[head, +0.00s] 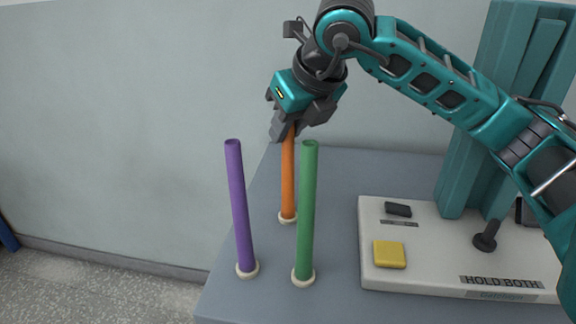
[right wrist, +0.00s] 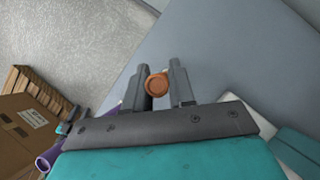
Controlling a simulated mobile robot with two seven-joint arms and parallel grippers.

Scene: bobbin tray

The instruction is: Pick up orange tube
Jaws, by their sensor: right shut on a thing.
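The orange tube (head: 288,185) stands upright in a pale ring base at the back of the grey table. My right gripper (head: 285,128) reaches down from above and is shut on the tube's top end. In the right wrist view the round orange end of the tube (right wrist: 157,84) shows between the two fingers of my right gripper (right wrist: 158,86). In the head view the fingers hide the tube's top.
A purple tube (head: 239,205) and a green tube (head: 306,215) stand upright in front of the orange one. A white panel (head: 430,270) with a yellow button (head: 389,254) and joystick (head: 487,236) lies at right. Cardboard boxes (right wrist: 30,112) show in the wrist view.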

